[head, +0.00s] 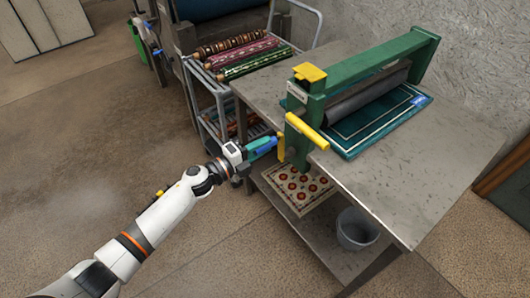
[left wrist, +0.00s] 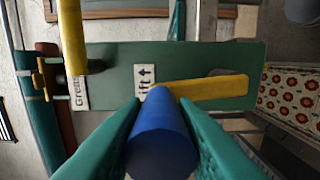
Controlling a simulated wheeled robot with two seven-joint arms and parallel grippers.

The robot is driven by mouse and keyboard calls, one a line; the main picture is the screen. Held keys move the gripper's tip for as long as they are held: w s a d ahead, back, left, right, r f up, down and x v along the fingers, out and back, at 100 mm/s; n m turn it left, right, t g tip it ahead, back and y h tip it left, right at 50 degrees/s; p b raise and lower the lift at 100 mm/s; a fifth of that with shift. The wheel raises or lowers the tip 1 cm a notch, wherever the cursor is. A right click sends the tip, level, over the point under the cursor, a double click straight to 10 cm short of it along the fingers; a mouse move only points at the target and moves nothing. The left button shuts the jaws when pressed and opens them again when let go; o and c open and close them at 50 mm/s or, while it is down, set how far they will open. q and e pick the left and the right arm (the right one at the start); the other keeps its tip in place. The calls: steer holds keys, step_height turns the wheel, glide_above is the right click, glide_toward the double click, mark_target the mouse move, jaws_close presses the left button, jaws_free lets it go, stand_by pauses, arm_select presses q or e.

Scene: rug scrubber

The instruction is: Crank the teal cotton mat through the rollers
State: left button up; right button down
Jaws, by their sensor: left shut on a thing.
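The teal mat (head: 350,146) lies on the metal table under the dark roller (head: 370,93) of the green press (head: 312,107), with part showing on the near side and part at the right. White border lines and a blue tag show on it. My left gripper (head: 264,146) is shut on the blue crank handle (left wrist: 162,142), which sits between its teal fingers in the left wrist view. The yellow crank arm (left wrist: 205,88) runs right from the handle across the green side plate. The mat's far part is hidden by the press. My right gripper is not in view.
A yellow lever (head: 307,131) sticks out near the crank, close above my gripper. A patterned mat (head: 296,186) and a grey bucket (head: 357,229) are on the lower shelf. A cart (head: 214,88) with rolled rugs stands behind. Floor at left is clear.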

arm_select(q)
steer(key=shift+w+a+f+b, duration=0.5)
steer(key=shift+w+a+f, duration=0.3)
steer(key=shift+w, duration=0.1)
steer(key=shift+f, duration=0.1)
steer(key=shift+w+a+f+b, duration=0.5)
steer(key=shift+w+f+b, duration=0.2)
steer(key=shift+b, duration=0.45)
steer(key=shift+w+a+f+b, duration=0.5)
steer(key=shift+w+b, duration=0.25)
steer(key=shift+b, duration=0.35)
